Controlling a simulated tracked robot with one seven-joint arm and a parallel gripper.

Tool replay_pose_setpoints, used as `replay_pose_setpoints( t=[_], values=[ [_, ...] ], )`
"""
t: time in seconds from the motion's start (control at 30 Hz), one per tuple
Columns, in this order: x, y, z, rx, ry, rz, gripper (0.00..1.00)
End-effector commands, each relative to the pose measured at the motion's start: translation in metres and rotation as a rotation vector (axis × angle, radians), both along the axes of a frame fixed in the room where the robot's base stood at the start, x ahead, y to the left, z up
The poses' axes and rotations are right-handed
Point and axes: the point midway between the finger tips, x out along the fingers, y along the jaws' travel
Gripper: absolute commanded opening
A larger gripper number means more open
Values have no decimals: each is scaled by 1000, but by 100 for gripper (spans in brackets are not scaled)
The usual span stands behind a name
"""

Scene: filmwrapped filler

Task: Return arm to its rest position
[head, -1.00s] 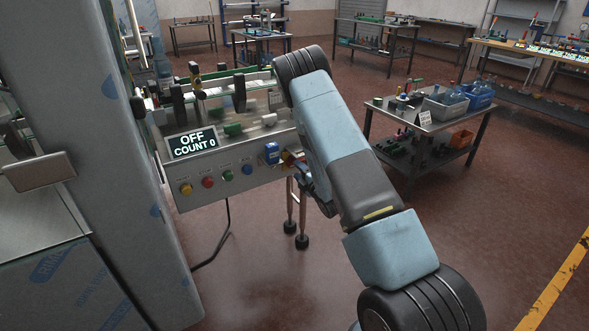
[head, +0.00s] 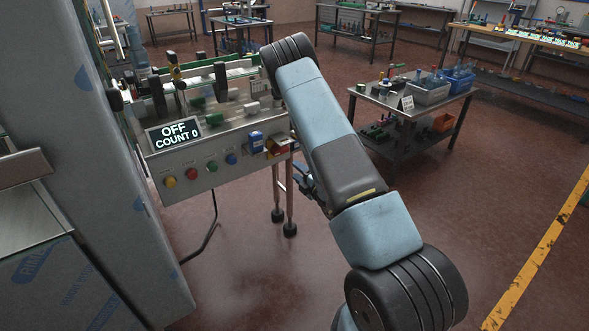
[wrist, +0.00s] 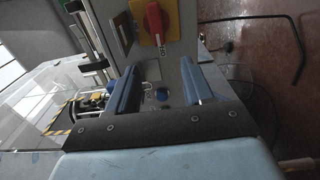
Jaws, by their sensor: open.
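My arm (head: 328,130) reaches up from the lower right and folds over at a dark joint at the top. My gripper is mostly hidden behind it in the head view, with a dark part (head: 306,184) showing beside the arm. In the wrist view, my gripper (wrist: 166,82) has its two blue fingers apart, with nothing held between them. The switch also shows in the head view (head: 278,147), just left of my arm.
The machine's display (head: 174,132) reads OFF, COUNT 0. Coloured buttons line its panel (head: 215,175). A grey film-covered cabinet (head: 110,180) stands close on the left. A cart with bins (head: 432,92) stands at right. Floor (head: 480,190) is clear towards the yellow line (head: 540,250).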

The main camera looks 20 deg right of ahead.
Motion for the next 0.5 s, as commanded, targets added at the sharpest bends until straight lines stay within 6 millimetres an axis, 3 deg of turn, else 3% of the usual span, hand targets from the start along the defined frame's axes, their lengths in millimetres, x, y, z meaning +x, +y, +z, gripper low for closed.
replay_pose_setpoints(
  t=[0.27,0.5],
  values=[
    [7,-1,10,17,19,-16,51],
    [29,-5,52,104,122,-98,51]
  ],
)
